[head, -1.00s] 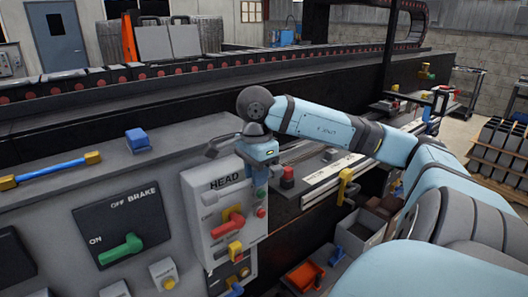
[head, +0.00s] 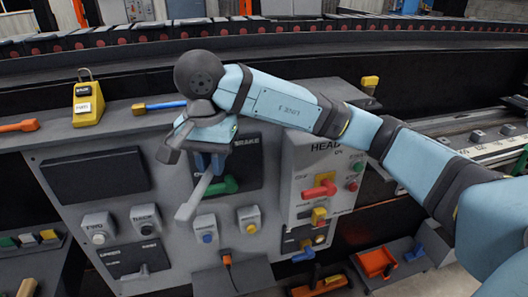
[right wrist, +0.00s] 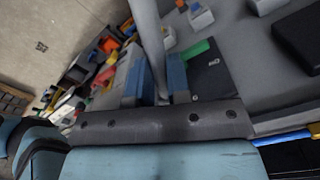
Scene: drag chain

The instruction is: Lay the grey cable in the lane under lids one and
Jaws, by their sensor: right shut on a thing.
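My right gripper (head: 208,165) is in front of the control panel, near the green brake handle, with its fingers pointing down. It is shut on a smooth grey rod-like piece (head: 193,198), which slants down below the fingers. In the right wrist view the blue fingers of this gripper (right wrist: 156,82) close on the same grey piece (right wrist: 148,38). I cannot tell whether this piece is the cable. The drag chain (head: 300,29), dark with red dots, runs along the back. No numbered lids can be made out. My left gripper is out of view.
The grey panel (head: 172,262) carries knobs and a HEAD box (head: 322,165) with a red handle. A red bin (head: 376,262) sits low at the right.

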